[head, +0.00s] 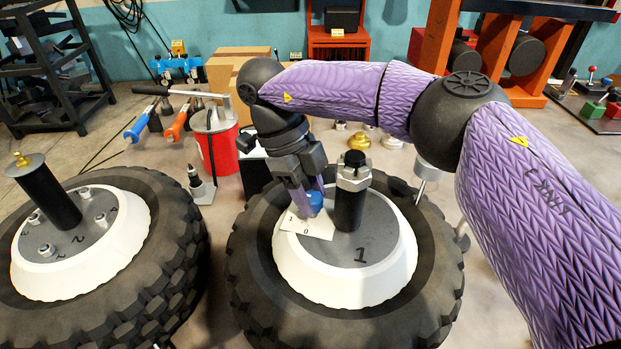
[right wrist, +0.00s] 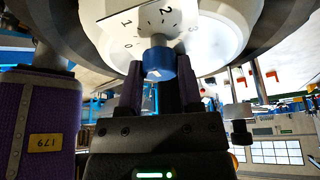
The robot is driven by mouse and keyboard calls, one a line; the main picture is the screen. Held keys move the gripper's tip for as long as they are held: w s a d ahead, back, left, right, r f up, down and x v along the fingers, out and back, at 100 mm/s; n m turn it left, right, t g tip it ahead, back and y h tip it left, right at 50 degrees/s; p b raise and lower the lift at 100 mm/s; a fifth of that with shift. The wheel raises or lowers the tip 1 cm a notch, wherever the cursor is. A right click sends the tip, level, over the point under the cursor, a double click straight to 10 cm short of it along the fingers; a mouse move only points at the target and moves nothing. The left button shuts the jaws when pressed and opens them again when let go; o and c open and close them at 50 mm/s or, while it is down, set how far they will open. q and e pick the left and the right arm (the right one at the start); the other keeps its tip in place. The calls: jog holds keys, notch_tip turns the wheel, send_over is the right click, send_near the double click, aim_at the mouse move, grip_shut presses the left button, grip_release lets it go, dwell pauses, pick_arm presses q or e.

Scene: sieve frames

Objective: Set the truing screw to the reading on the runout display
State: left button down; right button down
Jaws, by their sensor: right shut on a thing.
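The truing screw has a blue knob (head: 316,201) on the hub of the wheel marked 1 (head: 345,278). The knob also shows in the right wrist view (right wrist: 158,62), with a pale mark on its end. A white dial plate (head: 308,229) lies behind it; the wrist view shows the numbers 1, 2 and 3 around the dial (right wrist: 140,27). My right gripper (head: 307,200) is shut on the knob, one finger on each side, as the right wrist view also shows (right wrist: 160,88). I cannot make out a runout display or its reading. My left gripper is out of view.
A black post with a metal nut (head: 352,183) stands close right of my right gripper. A second wheel (head: 95,240) with its own post lies at the left. A red can (head: 217,148) and cardboard boxes (head: 228,72) stand behind.

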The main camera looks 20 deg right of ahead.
jog(key=c, duration=0.7)
grip_release()
jog(key=o, duration=0.4)
jog(key=shift+o, duration=0.2)
jog(key=shift+w+a+r, duration=0.1)
jog(key=shift+w+r, duration=0.05)
jog(key=shift+r, duration=0.2)
jog(key=p+v, duration=0.2)
jog(key=v, duration=0.7)
jog(key=shift+r+p, duration=0.15)
jog(key=shift+p, duration=0.25)
